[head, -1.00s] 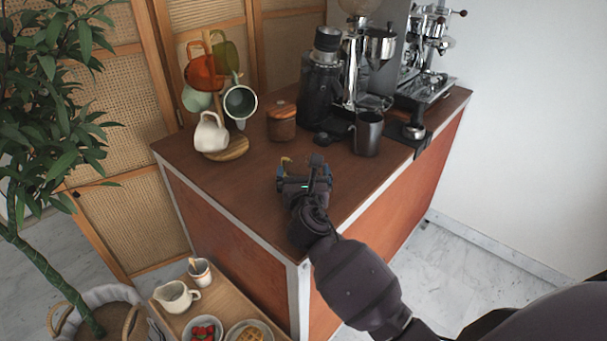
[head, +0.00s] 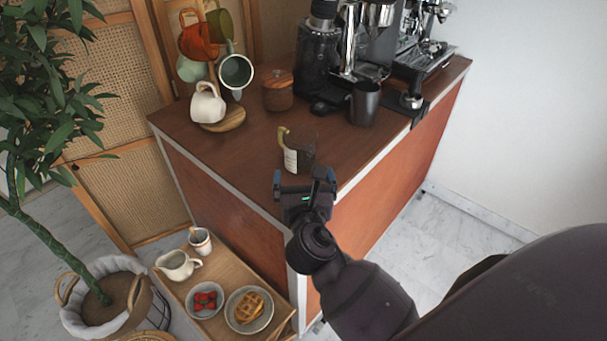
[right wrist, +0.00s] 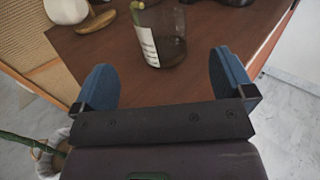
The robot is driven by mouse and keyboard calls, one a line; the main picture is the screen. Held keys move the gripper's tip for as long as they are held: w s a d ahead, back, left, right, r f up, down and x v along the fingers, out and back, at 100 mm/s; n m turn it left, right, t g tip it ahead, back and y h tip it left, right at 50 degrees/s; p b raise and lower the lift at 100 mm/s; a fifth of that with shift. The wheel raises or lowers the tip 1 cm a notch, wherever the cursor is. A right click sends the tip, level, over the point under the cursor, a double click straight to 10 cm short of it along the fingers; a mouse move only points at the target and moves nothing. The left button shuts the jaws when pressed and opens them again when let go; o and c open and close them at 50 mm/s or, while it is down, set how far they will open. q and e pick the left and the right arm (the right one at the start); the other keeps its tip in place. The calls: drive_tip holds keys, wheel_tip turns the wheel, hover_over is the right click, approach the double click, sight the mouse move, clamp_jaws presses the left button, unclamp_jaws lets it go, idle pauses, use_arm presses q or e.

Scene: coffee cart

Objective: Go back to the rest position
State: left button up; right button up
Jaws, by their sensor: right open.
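My right gripper (head: 305,182) is open and empty at the front corner of the wooden cart top (head: 235,150). In the right wrist view its two blue fingertips (right wrist: 165,82) stand wide apart with nothing between them. The glass also shows in the right wrist view (right wrist: 160,38), apart from the fingers. My left gripper is not in view.
A mug tree with several mugs (head: 208,104), a wooden canister (head: 278,92), a dark cup (head: 364,104) and the coffee machine (head: 425,62) stand farther back. Below left, a wooden tray (head: 225,262) holds a pitcher, strawberries and a waffle. A potted plant (head: 45,110) stands left.

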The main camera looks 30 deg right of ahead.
idle(0.3)
drive_tip(key=s+d+f+m+g+y, duration=0.1)
drive_tip(key=s+d+f+m+g, duration=0.25)
drive_tip(key=s+m, duration=0.35)
drive_tip(key=s+d+f+m+g, duration=0.2)
drive_tip(key=s+f+m+g, duration=0.25)
drive_tip(key=m, duration=0.45)
drive_tip(key=s+a+f+m+g+y, duration=0.1)
drive_tip(key=s+f+m+g+y, duration=0.15)
drive_tip(key=s+m, duration=0.5)
drive_tip(key=s+a+f+m+g+y, duration=0.2)
drive_tip(key=s+m+g+y, duration=0.1)
drive_tip(key=s+m, duration=0.45)
drive_tip(key=w+f+n+t+y, duration=0.1)
drive_tip(key=w+f+t, duration=0.6)
drive_tip(key=f+t, duration=0.1)
drive_tip(key=shift+d+f, duration=0.15)
drive_tip(key=shift+f, duration=0.75)
drive_tip(key=shift+t, duration=0.25)
drive_tip(key=shift+c, duration=0.5)
